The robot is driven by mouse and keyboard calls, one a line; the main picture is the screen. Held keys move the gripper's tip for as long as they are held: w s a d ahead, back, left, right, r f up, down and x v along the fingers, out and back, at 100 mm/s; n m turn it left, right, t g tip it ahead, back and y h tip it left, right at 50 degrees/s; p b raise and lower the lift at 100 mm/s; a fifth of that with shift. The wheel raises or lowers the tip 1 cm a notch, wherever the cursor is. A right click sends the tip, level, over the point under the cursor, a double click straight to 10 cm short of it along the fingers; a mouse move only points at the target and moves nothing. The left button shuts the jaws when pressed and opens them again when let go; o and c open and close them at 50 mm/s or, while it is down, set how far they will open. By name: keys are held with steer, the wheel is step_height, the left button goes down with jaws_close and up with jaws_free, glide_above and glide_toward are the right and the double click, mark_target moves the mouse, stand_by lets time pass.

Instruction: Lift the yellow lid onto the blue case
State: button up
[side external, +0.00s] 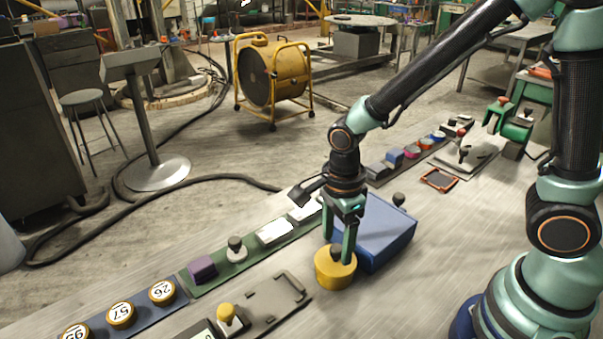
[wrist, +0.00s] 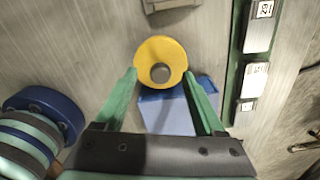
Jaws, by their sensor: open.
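The yellow lid (side external: 334,272) is a round, thick disc with a dark knob on top. It is at the near left corner of the blue case (side external: 392,236), seemingly on the bench; I cannot tell if they touch. In the wrist view the lid (wrist: 160,52) overlaps the edge of the blue case (wrist: 165,117). My gripper (side external: 339,248) is open, pointing down over the lid, its fingers on either side of the knob. In the wrist view the fingertips of my gripper (wrist: 160,73) lie near the lid's left and right rims; contact is unclear.
A green strip (side external: 215,278) with a purple block (side external: 202,270) and white boxes (side external: 274,231) runs along the far side. A grey tray (side external: 268,305) and a yellow-topped knob (side external: 226,314) lie at the left. Bare bench lies right of the case.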

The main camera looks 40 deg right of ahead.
steer(key=shift+f, duration=1.4)
jaws_close()
steer(key=shift+r, duration=0.2)
